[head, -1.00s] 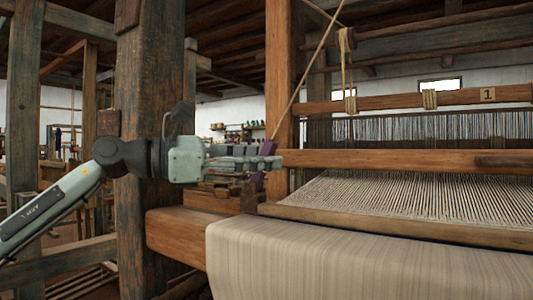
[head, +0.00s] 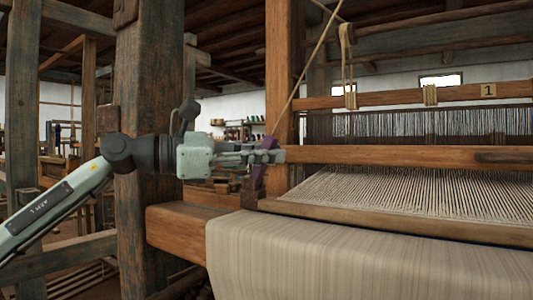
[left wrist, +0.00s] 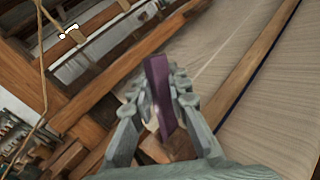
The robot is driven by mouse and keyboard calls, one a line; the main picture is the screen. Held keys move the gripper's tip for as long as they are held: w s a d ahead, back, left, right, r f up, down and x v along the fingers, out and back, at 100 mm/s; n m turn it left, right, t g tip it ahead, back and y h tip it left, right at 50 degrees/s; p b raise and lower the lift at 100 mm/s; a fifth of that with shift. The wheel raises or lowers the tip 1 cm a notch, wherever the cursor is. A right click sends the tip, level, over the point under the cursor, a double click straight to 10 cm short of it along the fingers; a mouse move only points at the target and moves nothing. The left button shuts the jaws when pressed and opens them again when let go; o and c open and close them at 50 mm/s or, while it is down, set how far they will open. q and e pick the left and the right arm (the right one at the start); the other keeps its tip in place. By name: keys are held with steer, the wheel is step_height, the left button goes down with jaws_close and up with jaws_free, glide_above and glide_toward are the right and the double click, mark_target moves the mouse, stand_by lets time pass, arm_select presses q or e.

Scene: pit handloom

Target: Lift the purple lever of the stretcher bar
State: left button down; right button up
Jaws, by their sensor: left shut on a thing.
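The purple lever (head: 257,174) stands up, leaning slightly right, at the left end of the loom's front, beside the wooden post. My left gripper (head: 268,156) comes in level from the left and is shut on the lever near its top. In the left wrist view the purple lever (left wrist: 160,88) lies between the two grey fingers (left wrist: 162,100), its upper end reaching beyond the fingertips. The lever's lower end is partly hidden by wooden parts. My right gripper is not in view.
The cloth roll (head: 340,255) fills the front right. A thick wooden post (head: 150,240) stands behind my left wrist. A thinner post (head: 279,90) rises just behind the lever, with a slanting cord beside it. A horizontal beam (head: 400,155) runs right over the warp.

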arm_select(q)
steer(key=shift+s+d+m+y, duration=0.25)
steer(key=shift+m+y, duration=0.15)
steer(key=shift+m, duration=0.1)
steer(key=shift+d+f+m+y, duration=0.2)
steer(key=shift+f+m+y, duration=0.2)
steer(key=shift+m, duration=0.1)
steer(key=c, duration=1.4)
jaws_free()
steer(key=shift+g, duration=0.3)
steer(key=shift+c, duration=0.2)
steer(key=v, duration=1.2)
steer(key=shift+s, duration=0.1)
